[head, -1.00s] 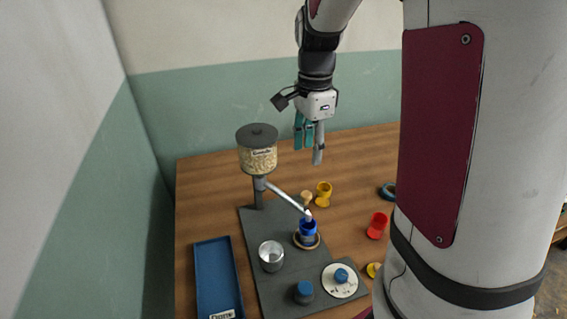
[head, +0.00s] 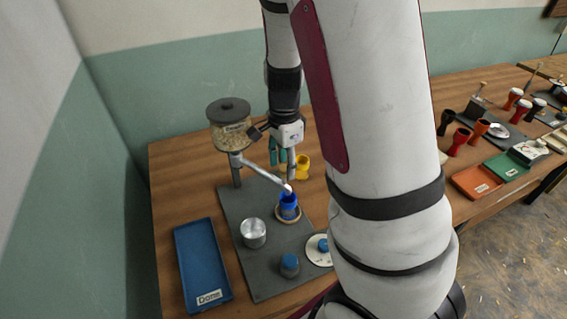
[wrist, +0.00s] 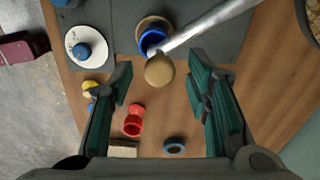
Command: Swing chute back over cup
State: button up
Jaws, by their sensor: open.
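The pale metal chute (head: 263,172) slopes down from the hopper post, and its lower end is over the blue drum (head: 289,208), which stands in a tan ring. The metal cup (head: 253,233) stands to the left of the drum, apart from the chute's end. My gripper (head: 284,165) is open and empty, above and behind the chute's end. In the wrist view, a round tan knob (wrist: 159,69) beside the chute (wrist: 207,27) shows between the open fingers of my gripper (wrist: 160,84). The knob is not clearly visible in the head view.
The grain-filled hopper (head: 230,130) stands close left of my gripper. A blue tray labelled Done (head: 202,265) lies at left. A yellow drum (head: 303,167) is behind, and a red drum (wrist: 133,122) shows in the wrist view. A blue-topped piece (head: 289,266) stands at the board's front.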

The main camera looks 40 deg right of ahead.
grip_shut()
dwell(0.3)
jog(key=s+a+m+p, duration=0.1)
jog(key=a+m+p, duration=0.7)
jog(key=a+m, duration=0.2)
jog(key=shift+s+a, duration=0.35)
jog(key=shift+a, duration=0.55)
grip_release()
